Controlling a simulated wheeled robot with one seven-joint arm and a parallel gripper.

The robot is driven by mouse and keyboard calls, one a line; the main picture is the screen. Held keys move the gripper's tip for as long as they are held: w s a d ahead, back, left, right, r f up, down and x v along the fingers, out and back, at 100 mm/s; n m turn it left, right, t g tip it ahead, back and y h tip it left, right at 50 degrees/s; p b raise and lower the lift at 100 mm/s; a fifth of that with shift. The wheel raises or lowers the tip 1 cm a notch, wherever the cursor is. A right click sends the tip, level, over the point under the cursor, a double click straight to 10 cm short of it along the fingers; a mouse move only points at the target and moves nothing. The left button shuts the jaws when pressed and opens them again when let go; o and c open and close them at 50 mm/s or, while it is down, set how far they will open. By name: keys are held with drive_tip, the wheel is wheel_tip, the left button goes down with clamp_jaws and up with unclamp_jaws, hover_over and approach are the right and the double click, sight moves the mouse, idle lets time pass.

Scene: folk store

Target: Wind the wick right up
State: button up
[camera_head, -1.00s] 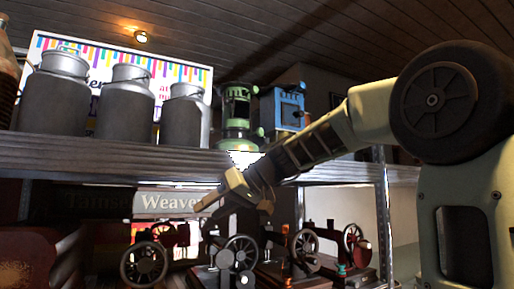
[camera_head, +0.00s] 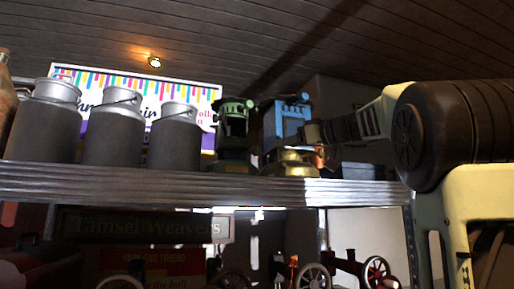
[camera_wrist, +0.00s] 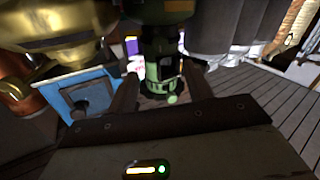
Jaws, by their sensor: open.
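A green metal lamp- or stove-like device (camera_head: 233,122) stands on the upper shelf, with a dark base below it. No wick can be made out, and I cannot tell which small knob works one. In the wrist view, which looks upside down, my gripper (camera_wrist: 162,82) is open and empty. The green device (camera_wrist: 160,72) shows between and beyond its fingers, the blue one (camera_wrist: 82,95) and the brass piece (camera_wrist: 60,25) to the left.
Several grey milk cans (camera_head: 112,130) stand left of the green device, before a colourful sign (camera_head: 205,95). The shelf's front edge (camera_head: 150,185) runs below my arm. A grey box (camera_head: 365,171) sits right. Sewing machines (camera_head: 315,275) stand below.

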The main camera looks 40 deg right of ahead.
sight(257, 150)
drive_tip(key=w+p, duration=0.2)
drive_tip(key=w, duration=0.2)
drive_tip(key=w+p, duration=0.1)
drive_tip(key=w, duration=0.2)
drive_tip(key=w+p, duration=0.2)
drive_tip(key=w, duration=0.2)
drive_tip(key=shift+w+a+r+p, duration=0.1)
drive_tip(key=shift+w+a+p, duration=0.25)
drive_tip(key=shift+a, duration=0.05)
drive_tip(key=shift+w+a, duration=0.1)
drive_tip(key=shift+w, duration=0.7)
drive_tip(key=c, duration=1)
